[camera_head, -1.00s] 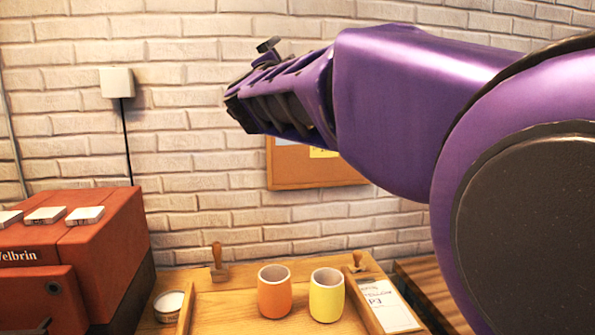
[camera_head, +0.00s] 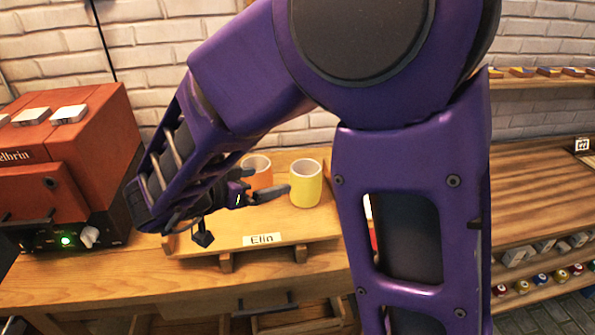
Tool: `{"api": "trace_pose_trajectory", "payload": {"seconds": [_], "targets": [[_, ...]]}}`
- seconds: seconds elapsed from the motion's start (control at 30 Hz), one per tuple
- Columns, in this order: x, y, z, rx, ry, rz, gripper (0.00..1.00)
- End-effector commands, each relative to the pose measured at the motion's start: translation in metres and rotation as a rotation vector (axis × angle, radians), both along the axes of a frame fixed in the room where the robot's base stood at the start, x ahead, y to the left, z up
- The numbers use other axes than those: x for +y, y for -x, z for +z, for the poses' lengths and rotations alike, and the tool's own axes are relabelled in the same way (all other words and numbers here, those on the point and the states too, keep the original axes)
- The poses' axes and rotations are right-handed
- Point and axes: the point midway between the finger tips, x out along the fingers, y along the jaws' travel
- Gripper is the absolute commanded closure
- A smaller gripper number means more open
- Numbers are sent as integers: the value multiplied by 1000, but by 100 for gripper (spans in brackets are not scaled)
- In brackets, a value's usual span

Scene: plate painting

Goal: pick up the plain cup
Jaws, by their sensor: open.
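Two cups stand side by side on a wooden tray (camera_head: 305,222) marked "Elin". The left cup is orange (camera_head: 258,165) with a pale inside, and the right cup is yellow (camera_head: 306,186). Neither shows a pattern on the side I see, so I cannot tell them apart as plain or not. My gripper (camera_head: 268,182) is open, with its dark fingers in front of the orange cup and hiding much of its body. I cannot tell whether the fingers touch either cup.
A red oven-like machine (camera_head: 85,155) with a lit green light stands on the bench (camera_head: 100,280) to the left. A brick wall is behind. Shelves with small paint pots (camera_head: 540,278) are at the right. My arm covers the middle and the tray's right side.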

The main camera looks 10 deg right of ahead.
Motion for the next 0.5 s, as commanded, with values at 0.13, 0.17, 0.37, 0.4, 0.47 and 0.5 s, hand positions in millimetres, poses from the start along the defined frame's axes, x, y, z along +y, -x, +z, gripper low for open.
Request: {"api": "trace_pose_trajectory", "payload": {"seconds": [0.13,0.17,0.37,0.4,0.47,0.5], "targets": [[-14,-10,-12,11,7,-5,0],[-19,-13,-15,11,6,-6,0],[-46,-42,-35,10,4,-5,0],[-52,-48,-39,9,4,-5,0],[-59,-55,-43,8,4,-5,0],[-64,-60,-46,9,3,-5,0]]}}
